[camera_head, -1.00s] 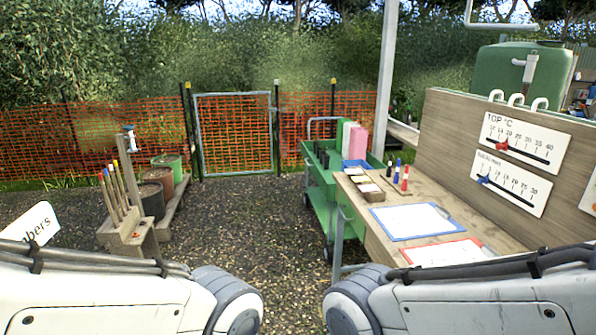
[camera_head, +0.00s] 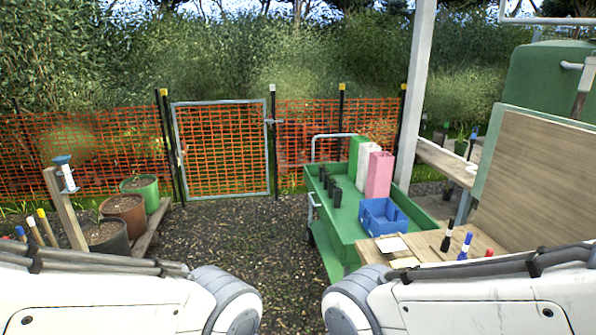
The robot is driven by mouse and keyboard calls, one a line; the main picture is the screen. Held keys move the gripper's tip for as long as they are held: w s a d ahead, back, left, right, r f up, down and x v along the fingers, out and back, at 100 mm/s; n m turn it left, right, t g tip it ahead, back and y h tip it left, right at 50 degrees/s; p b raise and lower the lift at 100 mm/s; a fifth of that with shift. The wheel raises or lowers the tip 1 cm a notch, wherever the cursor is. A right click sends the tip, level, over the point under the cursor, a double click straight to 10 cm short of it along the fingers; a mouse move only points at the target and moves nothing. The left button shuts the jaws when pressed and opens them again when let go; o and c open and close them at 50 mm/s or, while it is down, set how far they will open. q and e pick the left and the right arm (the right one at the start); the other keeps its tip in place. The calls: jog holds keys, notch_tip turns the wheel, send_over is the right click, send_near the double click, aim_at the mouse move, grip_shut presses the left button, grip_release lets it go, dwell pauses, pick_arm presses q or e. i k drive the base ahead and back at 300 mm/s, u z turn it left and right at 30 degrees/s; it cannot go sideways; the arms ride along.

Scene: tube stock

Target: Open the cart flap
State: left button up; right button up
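The green cart (camera_head: 340,222) stands right of centre in the head view, beyond my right arm. Its grey push handle (camera_head: 314,150) rises at the far end. On its top are several black cups, a blue bin (camera_head: 382,216), and green, white and pink upright boxes (camera_head: 379,175). I cannot make out which part of the cart is the flap. My two arms show at the bottom left and right, folded near me. Both grippers are out of view.
A wooden table (camera_head: 480,242) with markers and cards adjoins the cart's near right side. Potted plants (camera_head: 122,212) stand on a wooden rack at left. Gravel ground (camera_head: 235,235) is free between them, up to a metal-framed gate (camera_head: 221,150) in the orange mesh fence.

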aim_at(336, 237)
jog(key=u, duration=0.05)
jog(key=i, duration=1.85)
jog(key=u, duration=0.35)
jog(key=i, duration=1.1)
jog(key=z, duration=0.5)
